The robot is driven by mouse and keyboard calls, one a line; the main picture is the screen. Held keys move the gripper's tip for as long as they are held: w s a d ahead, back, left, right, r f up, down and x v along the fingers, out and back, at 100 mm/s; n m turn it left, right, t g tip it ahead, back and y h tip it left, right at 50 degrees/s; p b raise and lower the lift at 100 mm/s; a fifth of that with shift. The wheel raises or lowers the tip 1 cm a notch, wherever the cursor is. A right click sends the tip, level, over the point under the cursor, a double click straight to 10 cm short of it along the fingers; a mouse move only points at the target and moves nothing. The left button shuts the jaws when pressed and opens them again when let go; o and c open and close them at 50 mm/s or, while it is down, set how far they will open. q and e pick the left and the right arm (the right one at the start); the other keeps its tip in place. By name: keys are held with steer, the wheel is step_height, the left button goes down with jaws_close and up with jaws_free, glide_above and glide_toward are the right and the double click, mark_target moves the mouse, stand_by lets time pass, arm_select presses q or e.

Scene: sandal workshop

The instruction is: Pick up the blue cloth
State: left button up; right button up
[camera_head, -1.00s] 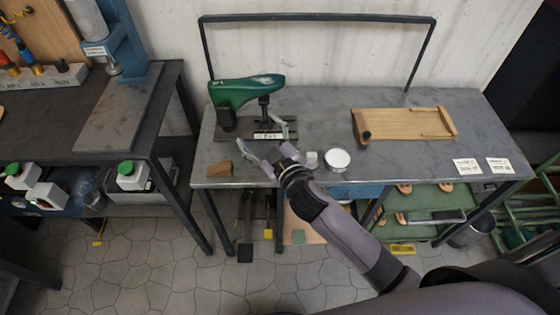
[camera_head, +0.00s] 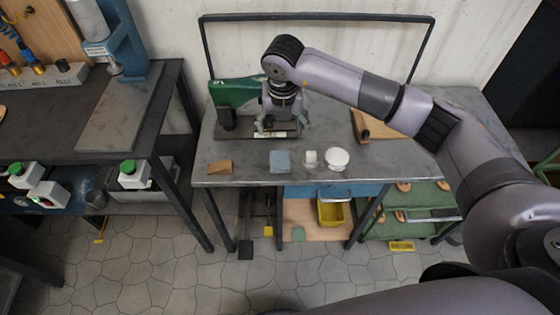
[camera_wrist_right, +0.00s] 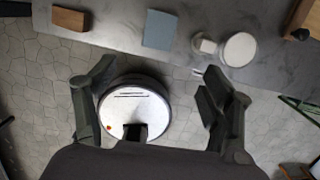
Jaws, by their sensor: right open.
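The blue cloth (camera_head: 280,161) is a small flat square lying on the grey workbench (camera_head: 240,172) near its front edge. It also shows in the right wrist view (camera_wrist_right: 160,30), at the top and beyond the fingers. My right gripper (camera_head: 281,126) is open and empty. My left gripper is not in view.
A wooden block (camera_head: 219,167) lies left of the cloth.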

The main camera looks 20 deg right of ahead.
steer(key=b, duration=0.7)
glide_above(280, 159)
steer(key=s, duration=0.1)
step_height(280, 159, down, 12)
steer(key=shift+s+a, duration=0.1)
steer(key=shift+s, duration=0.05)
steer(key=f+b, duration=0.2)
steer(key=w+f+b, duration=0.1)
steer(key=f+b, duration=0.1)
steer(key=f, duration=0.1)
steer(key=shift+r, duration=0.1)
steer(key=c, duration=1.1)
